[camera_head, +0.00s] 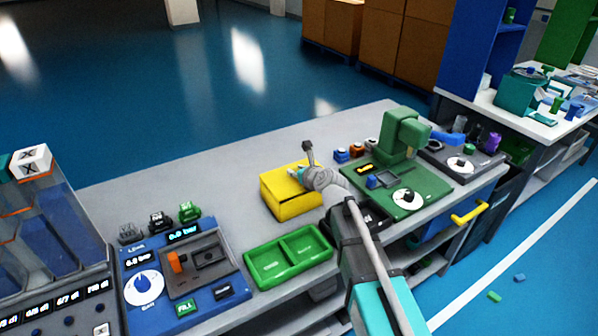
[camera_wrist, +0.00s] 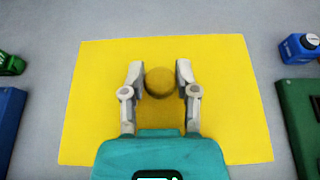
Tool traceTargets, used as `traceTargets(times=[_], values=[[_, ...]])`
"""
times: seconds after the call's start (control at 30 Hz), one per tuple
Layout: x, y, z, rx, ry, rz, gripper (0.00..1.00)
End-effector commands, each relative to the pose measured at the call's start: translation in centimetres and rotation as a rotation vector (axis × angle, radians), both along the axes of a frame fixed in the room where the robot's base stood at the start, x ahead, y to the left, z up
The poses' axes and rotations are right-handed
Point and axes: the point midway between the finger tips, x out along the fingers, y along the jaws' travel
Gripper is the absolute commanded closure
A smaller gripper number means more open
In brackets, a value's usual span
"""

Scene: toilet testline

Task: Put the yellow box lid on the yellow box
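The yellow box (camera_head: 290,208) stands on the grey bench, partly hidden by my arm on its right. A yellow lid (camera_wrist: 95,110) with a round knob (camera_wrist: 159,82) fills the middle of the wrist view. It seems to lie on top of the box, with a dark seam along the front in the head view; whether it is fully seated I cannot tell. My gripper (camera_wrist: 159,72) is over the lid with its two fingers apart, one on each side of the knob. A small gap shows between the knob and each finger. In the head view my gripper (camera_head: 298,173) is just above the box top.
A green two-part tray (camera_head: 288,257) lies in front of the box. A blue panel station (camera_head: 180,275) stands to the left and a green press station (camera_head: 400,185) to the right. The bench behind left is bare.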

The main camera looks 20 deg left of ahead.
Motion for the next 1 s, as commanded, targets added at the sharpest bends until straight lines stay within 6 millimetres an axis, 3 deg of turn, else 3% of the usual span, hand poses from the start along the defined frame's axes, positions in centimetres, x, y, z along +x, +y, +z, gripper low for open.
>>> traceTargets(times=[0.03,0.13,0.63,0.9,1.0], values=[[0.0,0.0,0.0,0.0,0.0,0.0,0.47],[0.0,0.0,0.0,0.0,0.0,0.0,0.29],[0.0,0.0,0.2,0.0,0.0,-0.001,0.29],[0.0,-0.1,1.6,0.0,0.0,-0.001,0.29],[-1.1,-1.4,2.1,-0.001,0.0,-0.002,0.29]])
